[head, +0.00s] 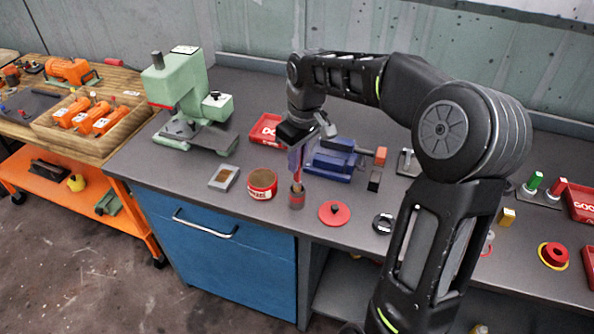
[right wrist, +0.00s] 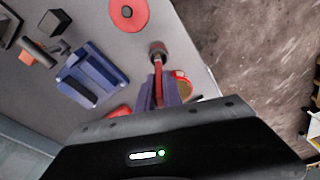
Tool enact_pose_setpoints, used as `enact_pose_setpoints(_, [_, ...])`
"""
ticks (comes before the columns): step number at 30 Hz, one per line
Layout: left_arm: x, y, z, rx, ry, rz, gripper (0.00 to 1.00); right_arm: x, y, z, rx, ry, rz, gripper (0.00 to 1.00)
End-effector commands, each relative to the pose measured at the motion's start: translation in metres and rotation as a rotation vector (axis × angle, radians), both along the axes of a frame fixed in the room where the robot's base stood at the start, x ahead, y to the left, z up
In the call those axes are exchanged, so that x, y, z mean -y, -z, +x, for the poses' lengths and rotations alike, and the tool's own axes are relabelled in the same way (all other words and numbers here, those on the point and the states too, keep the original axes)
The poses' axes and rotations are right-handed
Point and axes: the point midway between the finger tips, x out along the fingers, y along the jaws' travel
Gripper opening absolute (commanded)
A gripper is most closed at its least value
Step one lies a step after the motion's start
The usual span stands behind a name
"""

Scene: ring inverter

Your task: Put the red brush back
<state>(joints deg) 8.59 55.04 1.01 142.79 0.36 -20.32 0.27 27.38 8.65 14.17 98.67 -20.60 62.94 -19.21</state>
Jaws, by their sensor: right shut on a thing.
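My right gripper (head: 297,168) points down over the bench and is shut on the red brush (right wrist: 159,92). The brush's thin red handle shows between the bluish fingers (right wrist: 160,90) in the right wrist view. The brush's lower end meets a small dark, reddish cup (head: 297,199), which also shows in the right wrist view (right wrist: 157,48). I cannot tell how deep the brush sits in it. An open red tin (head: 262,184) stands just left of the cup. My left gripper is not in view.
A red round lid (head: 334,213) lies right of the cup. A blue vise (head: 333,160) stands behind, and a red tray (head: 266,130) lies behind the tin. A green press (head: 190,105) stands at the left. The bench's front edge is close to the cup.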

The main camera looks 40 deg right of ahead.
Motion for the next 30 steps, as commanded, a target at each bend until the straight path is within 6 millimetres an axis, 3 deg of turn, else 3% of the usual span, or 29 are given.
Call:
enact_pose_setpoints(7, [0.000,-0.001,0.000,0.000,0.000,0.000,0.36,0.000,0.003,0.000,-0.001,0.000,0.000,0.00])
enact_pose_setpoints(15, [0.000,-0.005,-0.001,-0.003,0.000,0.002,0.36,0.000,0.035,-0.001,-0.001,0.000,0.001,0.00])
enact_pose_setpoints(27, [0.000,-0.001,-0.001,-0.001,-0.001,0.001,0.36,0.000,0.041,0.000,0.000,0.000,0.000,0.00])
enact_pose_setpoints(28, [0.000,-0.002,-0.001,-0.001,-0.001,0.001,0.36,0.000,0.040,0.000,0.000,0.000,0.000,0.12])
enact_pose_setpoints(30, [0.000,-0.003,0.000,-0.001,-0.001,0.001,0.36,0.000,0.040,0.000,0.000,0.000,0.000,0.18])
